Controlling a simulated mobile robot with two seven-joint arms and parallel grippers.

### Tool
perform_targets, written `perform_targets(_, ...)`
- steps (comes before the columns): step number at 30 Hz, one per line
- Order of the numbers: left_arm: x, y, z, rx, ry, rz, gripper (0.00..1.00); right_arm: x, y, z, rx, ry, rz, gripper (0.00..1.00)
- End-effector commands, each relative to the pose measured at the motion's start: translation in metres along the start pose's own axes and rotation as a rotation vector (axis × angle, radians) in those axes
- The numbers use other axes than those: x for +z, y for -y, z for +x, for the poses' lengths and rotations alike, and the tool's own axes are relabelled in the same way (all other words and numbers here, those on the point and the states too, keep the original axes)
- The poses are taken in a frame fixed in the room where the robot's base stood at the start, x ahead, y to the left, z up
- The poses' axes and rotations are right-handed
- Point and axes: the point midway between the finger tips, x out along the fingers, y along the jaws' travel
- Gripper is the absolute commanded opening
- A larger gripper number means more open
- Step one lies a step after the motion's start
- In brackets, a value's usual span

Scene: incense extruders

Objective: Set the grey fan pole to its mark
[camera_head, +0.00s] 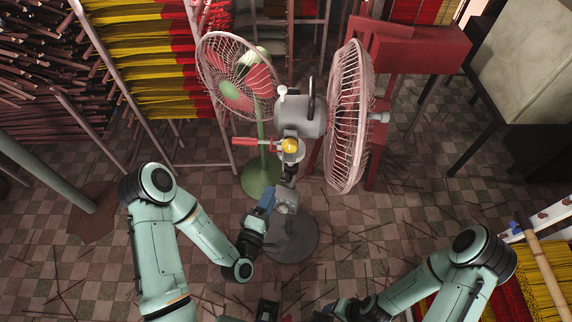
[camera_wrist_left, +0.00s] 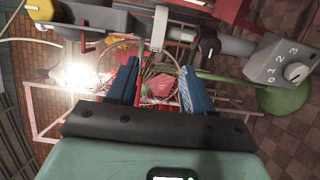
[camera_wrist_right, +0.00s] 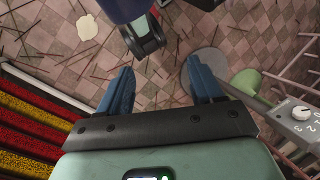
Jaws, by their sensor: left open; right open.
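The grey fan (camera_head: 301,117) stands in the middle of the head view, its cage facing right. Its upright grey pole (camera_head: 289,174) runs down to a round dark base (camera_head: 292,240). A yellow knob (camera_head: 290,145) and a red handle (camera_head: 245,141) sit below the motor. My left gripper (camera_head: 267,200) is open beside the lower pole, left of it. In the left wrist view, the pole (camera_wrist_left: 222,44) crosses beyond the blue fingertips, not between them. A numbered dial (camera_wrist_left: 297,72) shows there. My right gripper (camera_wrist_right: 160,82) is open and empty over the floor. I cannot make out the mark.
A green fan (camera_head: 238,80) stands behind on the left. A red machine (camera_head: 410,50) is behind on the right. Racks of yellow and red incense (camera_head: 150,60) line the back left. Sticks litter the checkered floor (camera_head: 390,230).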

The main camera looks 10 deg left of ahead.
Motion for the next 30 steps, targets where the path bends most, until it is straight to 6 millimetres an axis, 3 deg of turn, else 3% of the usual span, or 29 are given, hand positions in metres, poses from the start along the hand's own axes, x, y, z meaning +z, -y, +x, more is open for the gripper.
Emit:
perform_targets(1,-0.001,0.007,0.0,0.0,0.0,0.004,0.51,0.003,-0.006,0.015,0.002,0.004,0.002,0.66)
perform_targets(3,-0.001,0.008,0.004,0.0,0.0,0.005,0.51,0.004,-0.011,0.026,0.003,0.006,0.004,0.66)
perform_targets(16,0.003,0.0,0.025,0.007,0.003,0.0,0.51,0.001,-0.03,0.083,0.004,0.003,0.007,0.66)
perform_targets(24,0.003,-0.005,0.086,0.004,0.001,-0.004,0.51,-0.004,-0.028,0.081,0.0,-0.015,0.005,0.66)
perform_targets(30,0.003,-0.004,0.116,0.003,0.002,-0.003,0.51,-0.003,-0.028,0.08,0.001,-0.011,0.005,0.66)
